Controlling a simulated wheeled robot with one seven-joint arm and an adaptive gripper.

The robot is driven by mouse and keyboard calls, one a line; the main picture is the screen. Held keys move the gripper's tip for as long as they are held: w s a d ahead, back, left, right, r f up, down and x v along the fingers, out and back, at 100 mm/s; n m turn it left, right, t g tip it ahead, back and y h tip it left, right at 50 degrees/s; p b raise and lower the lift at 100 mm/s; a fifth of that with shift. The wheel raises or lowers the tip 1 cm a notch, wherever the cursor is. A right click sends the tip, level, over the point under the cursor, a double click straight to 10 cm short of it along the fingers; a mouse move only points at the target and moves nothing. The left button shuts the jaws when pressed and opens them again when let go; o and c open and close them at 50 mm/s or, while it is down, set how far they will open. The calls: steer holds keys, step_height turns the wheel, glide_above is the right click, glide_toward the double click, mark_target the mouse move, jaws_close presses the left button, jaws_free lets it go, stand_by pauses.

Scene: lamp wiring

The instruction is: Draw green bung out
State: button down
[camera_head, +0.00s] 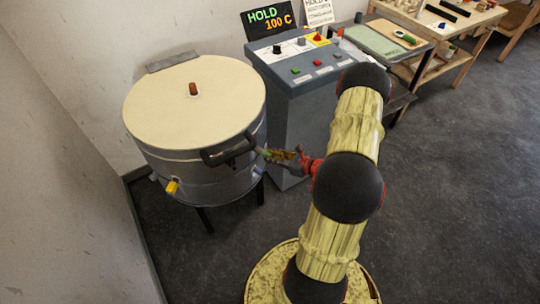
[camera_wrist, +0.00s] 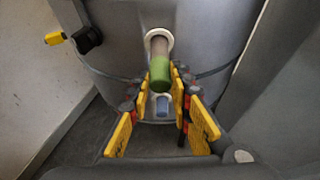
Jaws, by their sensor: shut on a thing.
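The green bung (camera_wrist: 160,76) shows in the middle of the wrist view, its green end towards me. Its tan shank runs back to a white-rimmed port (camera_wrist: 159,42) in the side of the grey drum (camera_head: 195,165). My gripper (camera_wrist: 157,82) is shut on the bung, with a yellow-backed finger on each side. I cannot tell how deep the shank sits in the port.
A blue plug (camera_wrist: 162,105) sits lower on the drum, below the bung. A yellow-handled tap (camera_wrist: 56,38) sticks out to the left. A dark lid handle (camera_head: 228,151) juts out near my gripper. A control console (camera_head: 310,100) stands close behind; open floor lies right.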

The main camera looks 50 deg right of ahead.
steer(key=shift+s+d, duration=0.15)
steer(key=shift+s, duration=0.8)
steer(key=shift+s+d, duration=0.2)
steer(key=shift+s, duration=0.8)
steer(key=shift+s+d, duration=0.15)
steer(key=shift+s, duration=0.8)
steer(key=shift+s+a, duration=0.1)
